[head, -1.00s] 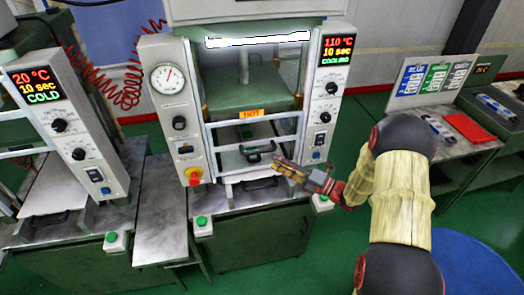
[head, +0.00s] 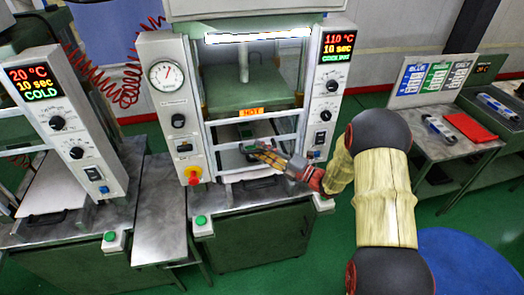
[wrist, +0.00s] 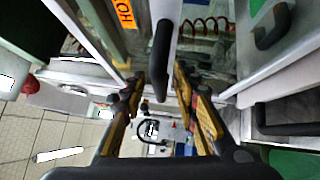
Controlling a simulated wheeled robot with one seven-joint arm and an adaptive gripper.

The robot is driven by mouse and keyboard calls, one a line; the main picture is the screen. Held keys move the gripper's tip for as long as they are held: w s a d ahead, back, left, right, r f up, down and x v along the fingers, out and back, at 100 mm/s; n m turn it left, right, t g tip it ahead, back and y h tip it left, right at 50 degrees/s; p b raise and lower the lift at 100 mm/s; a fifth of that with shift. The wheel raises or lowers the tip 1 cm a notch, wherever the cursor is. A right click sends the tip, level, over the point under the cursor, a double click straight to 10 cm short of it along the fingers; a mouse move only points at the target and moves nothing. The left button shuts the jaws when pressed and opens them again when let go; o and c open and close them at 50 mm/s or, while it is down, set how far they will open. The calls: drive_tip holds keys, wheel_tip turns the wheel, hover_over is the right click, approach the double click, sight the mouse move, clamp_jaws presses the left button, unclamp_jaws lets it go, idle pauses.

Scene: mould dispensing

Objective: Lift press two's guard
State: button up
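Press two (head: 171,110) is the middle press, and its display reads 110 °C, 10 sec, with a green bottom line. Its guard (head: 282,138) is a pale barred frame, down across the front opening, with an orange HOT label (head: 250,112). My gripper (head: 262,150) is at the guard's lower front and covers most of the handle there. In the wrist view, the dark guard handle (wrist: 162,50) runs between the two fingers of my gripper (wrist: 162,88). The fingers are apart, with gaps on both sides of the handle. The HOT label (wrist: 123,12) shows beside it.
A control panel with a gauge and red stop button (head: 193,174) stands left of the opening, another panel (head: 325,90) right. A cold press (head: 75,130) stands at far left. A side table (head: 455,148) with a red item (head: 470,127) is at right.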

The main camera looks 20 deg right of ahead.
drive_tip(key=c, duration=0.7)
clamp_jaws()
